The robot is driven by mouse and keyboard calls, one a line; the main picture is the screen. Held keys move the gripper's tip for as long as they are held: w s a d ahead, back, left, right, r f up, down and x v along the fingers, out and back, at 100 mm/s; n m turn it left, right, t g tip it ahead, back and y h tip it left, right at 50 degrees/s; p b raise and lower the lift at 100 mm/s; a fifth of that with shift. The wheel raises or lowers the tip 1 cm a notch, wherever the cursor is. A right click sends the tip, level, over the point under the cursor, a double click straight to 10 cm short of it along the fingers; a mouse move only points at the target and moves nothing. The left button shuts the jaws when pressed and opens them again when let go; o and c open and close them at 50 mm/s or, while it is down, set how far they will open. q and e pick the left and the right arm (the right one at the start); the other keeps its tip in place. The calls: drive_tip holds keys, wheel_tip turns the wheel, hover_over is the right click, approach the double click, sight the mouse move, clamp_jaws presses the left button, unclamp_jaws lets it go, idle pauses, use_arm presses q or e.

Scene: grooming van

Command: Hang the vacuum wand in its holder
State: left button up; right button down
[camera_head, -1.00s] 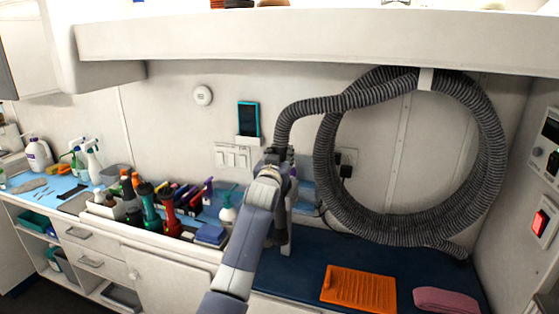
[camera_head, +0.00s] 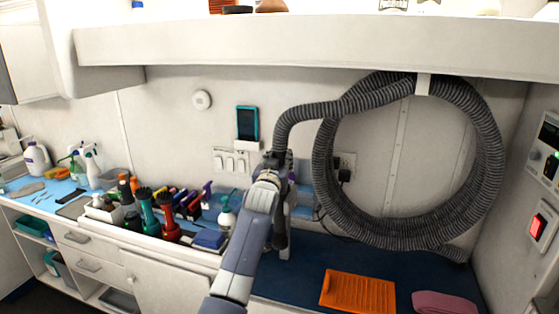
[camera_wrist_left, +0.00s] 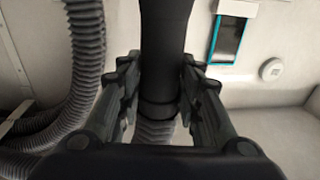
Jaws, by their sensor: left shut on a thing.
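The vacuum wand is a dark tube, seen close up in the left wrist view (camera_wrist_left: 165,45). My left gripper (camera_head: 277,160) is shut around it near its hose end; both jaws flank the tube in the left wrist view (camera_wrist_left: 158,100). The grey ribbed hose (camera_head: 340,104) runs from the wand's top up to the right into a big hanging coil. In the head view the wand's dark lower part (camera_head: 281,232) hangs roughly upright beside my arm, partly hidden. A pale upright piece stands just behind it; I cannot tell whether this is the holder or whether the wand touches it.
A caddy of brushes and bottles (camera_head: 165,228) stands left of my arm. An orange mat (camera_head: 358,291) and a pink towel (camera_head: 444,303) lie on the dark blue counter (camera_head: 315,262). A phone (camera_head: 247,123) is mounted on the wall. A white overhead shelf (camera_head: 300,45) spans above.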

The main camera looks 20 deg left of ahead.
use_arm(q)
drive_tip(key=shift+f, duration=0.3)
idle(0.4)
drive_tip(key=shift+f+b, duration=0.2)
drive_tip(key=shift+b, duration=0.15)
drive_tip(key=o, duration=1.2)
drive_tip(key=shift+o, duration=0.2)
drive_tip(key=o, duration=0.3)
drive_tip(key=shift+f, duration=0.2)
drive_tip(key=o, duration=0.4)
drive_tip(key=shift+c, duration=0.2)
